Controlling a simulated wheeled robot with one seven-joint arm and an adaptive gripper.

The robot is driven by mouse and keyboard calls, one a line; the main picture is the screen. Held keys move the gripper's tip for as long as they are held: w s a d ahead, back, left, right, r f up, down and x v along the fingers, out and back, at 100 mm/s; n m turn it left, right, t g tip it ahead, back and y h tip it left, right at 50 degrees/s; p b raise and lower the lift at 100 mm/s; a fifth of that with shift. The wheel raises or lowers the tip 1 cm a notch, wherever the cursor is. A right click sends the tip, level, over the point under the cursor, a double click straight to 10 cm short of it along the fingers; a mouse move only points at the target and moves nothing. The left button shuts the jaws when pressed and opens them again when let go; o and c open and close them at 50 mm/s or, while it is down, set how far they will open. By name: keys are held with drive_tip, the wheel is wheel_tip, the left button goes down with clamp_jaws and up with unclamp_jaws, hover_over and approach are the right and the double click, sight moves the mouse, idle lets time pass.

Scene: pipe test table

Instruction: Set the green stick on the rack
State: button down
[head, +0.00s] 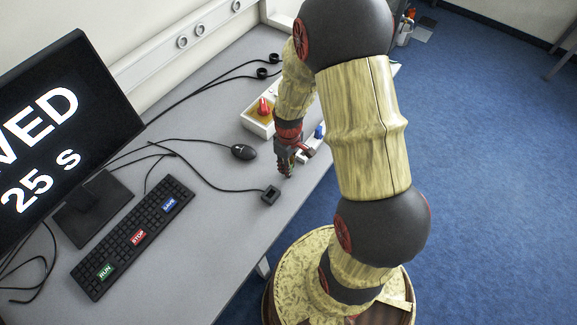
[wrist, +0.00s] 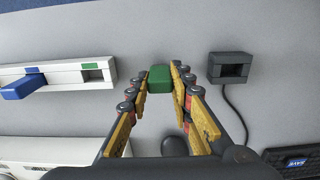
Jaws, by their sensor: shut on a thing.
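My gripper (head: 288,165) is over the table's right part in the head view. In the wrist view my gripper (wrist: 160,88) is shut on the green stick (wrist: 160,76), which shows as a short green block between the fingertips. The white rack (wrist: 50,84) lies to the left of the fingers, apart from the stick. A blue stick (wrist: 22,88) sits at its left part. Its right slot (wrist: 93,75), beside a green mark, is open and empty. In the head view the rack is mostly hidden behind my arm.
A black socket box (wrist: 231,67) with a cable stands right of my gripper; it also shows in the head view (head: 270,195). A mouse (head: 243,152), a keyboard (head: 133,237), a monitor (head: 65,125) and a white bin with a red thing (head: 263,107) are on the table.

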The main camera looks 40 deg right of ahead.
drive_tip(key=shift+f, duration=0.15)
drive_tip(key=c, duration=1.6)
unclamp_jaws()
wheel_tip(320, 180, up, 20)
drive_tip(key=a+t+p, duration=0.1)
drive_tip(key=a+p, duration=0.1)
drive_tip(key=p, duration=0.2)
drive_tip(key=s+a+r+m+t, duration=0.1)
drive_tip(key=s+a+r, duration=0.2)
drive_tip(key=r, duration=0.3)
drive_tip(key=s+a+r+m+t, duration=0.1)
drive_tip(key=s+a+r+t, duration=0.1)
drive_tip(key=s+r, duration=0.3)
drive_tip(key=s+a+r+m+t, duration=0.1)
drive_tip(key=s+a+r, duration=0.3)
drive_tip(key=r, duration=0.4)
drive_tip(key=shift+s+a+r+m+t, duration=0.2)
drive_tip(key=shift+a+m+t, duration=0.1)
drive_tip(key=shift+a+m, duration=0.2)
